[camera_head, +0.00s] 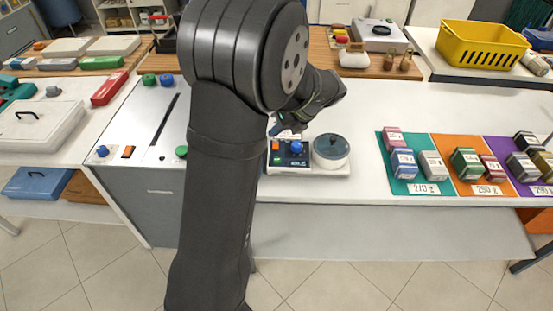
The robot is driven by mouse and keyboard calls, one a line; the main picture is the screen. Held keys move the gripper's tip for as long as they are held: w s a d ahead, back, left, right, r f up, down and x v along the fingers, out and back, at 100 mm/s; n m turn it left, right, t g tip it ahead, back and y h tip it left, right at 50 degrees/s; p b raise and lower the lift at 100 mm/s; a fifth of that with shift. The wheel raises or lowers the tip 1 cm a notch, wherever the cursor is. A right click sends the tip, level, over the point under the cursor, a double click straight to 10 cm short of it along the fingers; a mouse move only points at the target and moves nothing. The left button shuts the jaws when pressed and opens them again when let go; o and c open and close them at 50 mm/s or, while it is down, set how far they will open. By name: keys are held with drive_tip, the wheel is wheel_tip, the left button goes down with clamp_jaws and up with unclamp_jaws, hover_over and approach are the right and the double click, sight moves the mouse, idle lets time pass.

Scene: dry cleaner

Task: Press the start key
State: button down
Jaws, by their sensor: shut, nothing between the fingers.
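A small appliance with a white base (310,171) stands on the white table, right of my arm. It has a dark control panel (291,160) with a blue knob (296,147) and small coloured keys at its left, one of them orange-red (275,145). A round lidded pot (331,152) sits at its right. Which key is the start key I cannot read. My gripper (284,129) is shut and empty, just behind and above the panel's back left. My forearm hides part of the view left of it; contact with a key cannot be told.
Several small boxes stand on teal (400,184), orange (462,184) and purple mats to the right. A grey cabinet (150,190) with knobs and a slot stands at left. A yellow basket (482,45) is at the back right. The table right of the pot is clear.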

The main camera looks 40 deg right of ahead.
sight(280, 161)
drive_tip(key=m+t, duration=0.1)
drive_tip(key=d+m+t, duration=0.1)
drive_tip(key=m, duration=0.1)
drive_tip(key=shift+s+f, duration=0.2)
drive_tip(key=shift+f, duration=0.15)
drive_tip(key=shift+f, duration=4.35)
drive_tip(key=shift+f, duration=0.15)
drive_tip(key=shift+f, duration=0.3)
drive_tip(key=shift+f, duration=0.35)
drive_tip(key=shift+r, duration=0.8)
